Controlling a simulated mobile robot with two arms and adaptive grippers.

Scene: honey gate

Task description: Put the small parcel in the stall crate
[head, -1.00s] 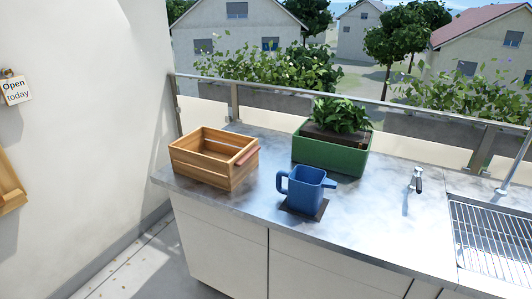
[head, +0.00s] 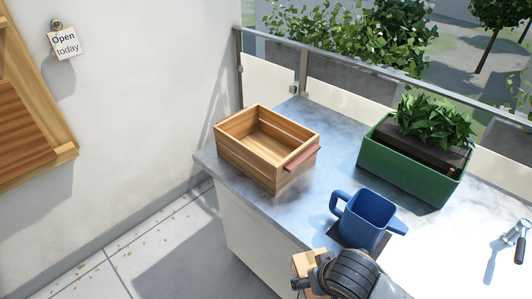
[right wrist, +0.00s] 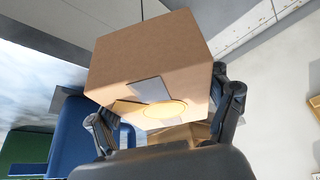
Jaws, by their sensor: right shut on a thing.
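The small parcel (right wrist: 150,65) is a brown cardboard box with grey tape and a round yellow label. My right gripper (right wrist: 165,108) is shut on it, with a finger on each side, in the right wrist view. In the head view the right gripper (head: 318,272) is at the bottom edge, and part of the parcel (head: 304,264) shows beside it, in front of the blue watering can. The stall crate (head: 245,163) is an open wooden box at the counter's left end, with a reddish strip on its right side. Its visible inside is empty. My left gripper is out of view.
A blue watering can (head: 364,217) stands on a dark mat between the right gripper and a green planter (head: 408,170). A metal railing runs behind the counter (head: 330,134). A tap (head: 520,235) is at the right. A wall is at the left.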

